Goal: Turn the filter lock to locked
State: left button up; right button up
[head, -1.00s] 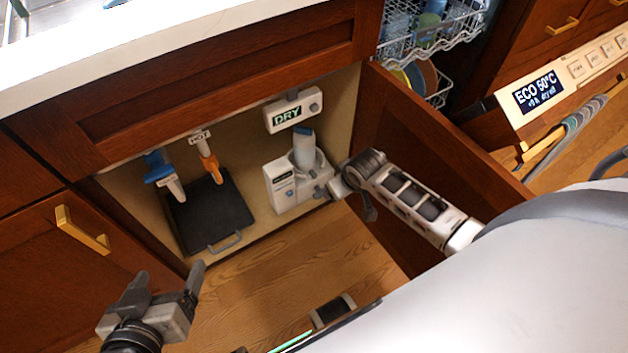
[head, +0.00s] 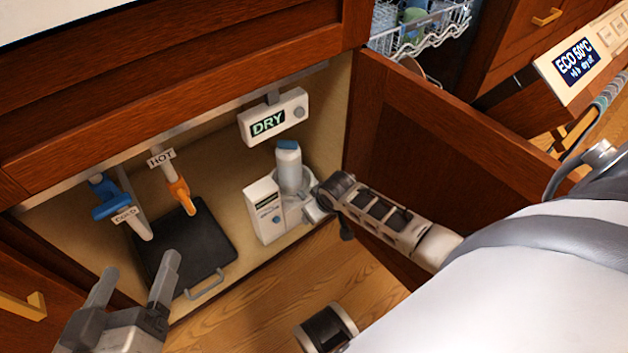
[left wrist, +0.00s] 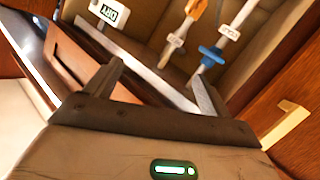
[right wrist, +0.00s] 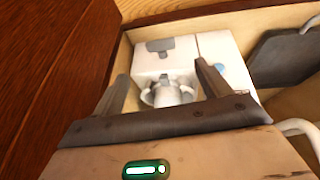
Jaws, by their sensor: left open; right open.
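My left gripper (head: 140,268) is open and empty at the lower left, before the cabinet.
A DRY display (head: 272,118) hangs above the unit. An orange HOT valve (head: 180,190) and a blue COLD valve (head: 112,203) hang over a dark tray (head: 186,246) with a handle. The open cabinet door (head: 440,140) stands at the right, close to my right arm.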

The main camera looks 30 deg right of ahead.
jog(key=b+x, duration=0.7)
jog(key=x, duration=0.4)
pick_arm(q)
notch_tip(320, 180, up, 8)
jog(key=w+m+t+h, duration=0.2)
jog(key=m+t+h, duration=0.1)
jog(key=t, duration=0.2)
jog(key=shift+w+f+h, duration=0.25)
jog(key=shift+h, duration=0.05)
